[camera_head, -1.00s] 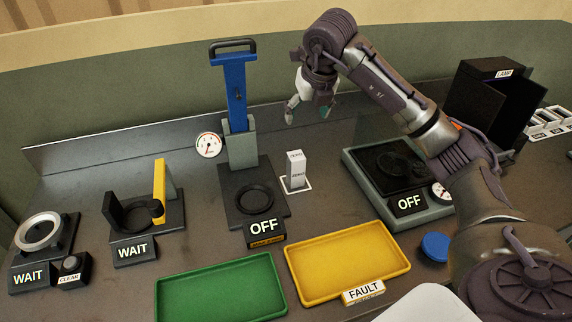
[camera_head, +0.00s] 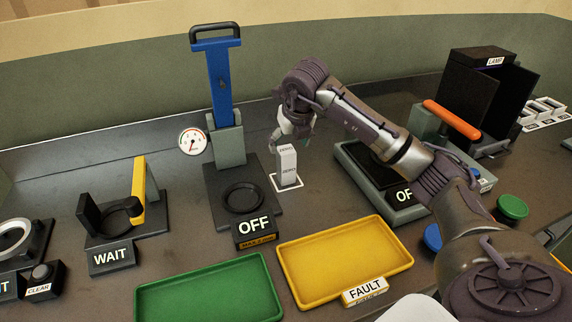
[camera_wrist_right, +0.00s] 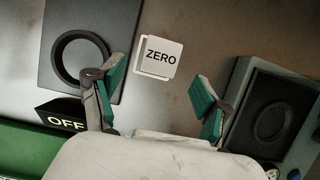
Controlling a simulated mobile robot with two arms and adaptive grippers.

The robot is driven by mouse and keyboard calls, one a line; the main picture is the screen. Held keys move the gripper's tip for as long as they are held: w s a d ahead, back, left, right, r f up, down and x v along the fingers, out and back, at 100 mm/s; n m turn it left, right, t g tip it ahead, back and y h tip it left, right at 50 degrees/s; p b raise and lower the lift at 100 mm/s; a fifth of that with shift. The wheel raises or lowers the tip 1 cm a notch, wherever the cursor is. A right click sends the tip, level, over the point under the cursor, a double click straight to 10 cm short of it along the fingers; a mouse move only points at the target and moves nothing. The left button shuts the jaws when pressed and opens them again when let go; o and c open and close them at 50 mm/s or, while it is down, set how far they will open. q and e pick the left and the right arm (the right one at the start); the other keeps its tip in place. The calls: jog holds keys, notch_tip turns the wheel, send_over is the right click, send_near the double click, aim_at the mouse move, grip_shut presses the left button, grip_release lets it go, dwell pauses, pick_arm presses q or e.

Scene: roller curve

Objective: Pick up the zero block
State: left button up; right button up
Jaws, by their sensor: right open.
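The zero block (camera_head: 287,167) is a tall white block standing upright on a white-outlined square, right of the black press base. The right wrist view shows its top face from above, marked ZERO (camera_wrist_right: 161,56). My right gripper (camera_head: 292,136) is open and empty, close to the block's top in the head view. In the right wrist view its teal-padded fingers (camera_wrist_right: 160,84) are spread wide, with the block between and slightly beyond them. I cannot tell the exact height gap. My left gripper is not in view.
A press with a blue column (camera_head: 219,80) and OFF sign stands left of the block. A black-topped device (camera_head: 362,165) is to the right, partly behind my arm. Green (camera_head: 215,290) and yellow (camera_head: 345,262) trays lie in front.

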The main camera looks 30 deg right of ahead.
aim_at(286, 149)
jog(key=shift+x, duration=1.1)
jog(key=shift+w+f+p, duration=0.3)
jog(key=shift+f+p, duration=0.1)
jog(key=x, duration=0.1)
jog(key=p+x, duration=0.1)
jog(key=x, duration=0.1)
jog(key=shift+w+d+f, duration=0.15)
jog(key=shift+w+f, duration=0.05)
jog(key=shift+w, duration=0.2)
jog(key=shift+w+f, duration=0.15)
jog(key=shift+f, duration=0.25)
jog(key=shift+c, duration=0.2)
grip_shut()
jog(key=shift+r, duration=0.15)
